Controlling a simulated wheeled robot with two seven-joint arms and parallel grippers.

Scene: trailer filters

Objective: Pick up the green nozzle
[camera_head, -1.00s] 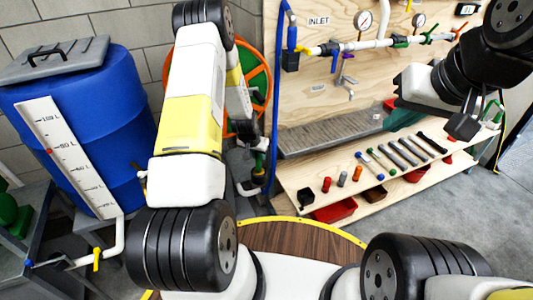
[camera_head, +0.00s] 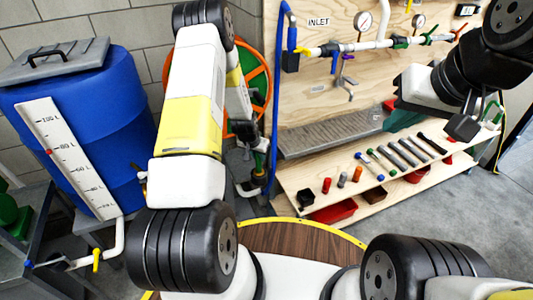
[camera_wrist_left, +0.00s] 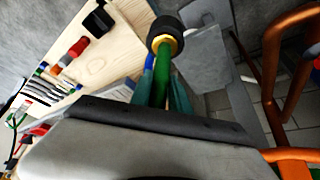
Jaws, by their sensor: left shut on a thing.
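The green nozzle (camera_wrist_left: 163,68) shows in the left wrist view as a green shaft with a yellow ring and a black round end. My left gripper (camera_wrist_left: 162,92) is shut on it, with a teal finger on either side of the shaft. In the head view my left gripper (camera_head: 257,143) is far down the arm, in front of the orange reel, and mostly hidden by my arm.
A plywood bench (camera_head: 405,180) with several tools and red bins is right of my left gripper. An orange reel (camera_head: 261,85) stands behind it. A blue barrel (camera_head: 125,130) is at the left. Orange tubing (camera_wrist_left: 284,80) shows close by in the left wrist view. Grey floor is clear at the right.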

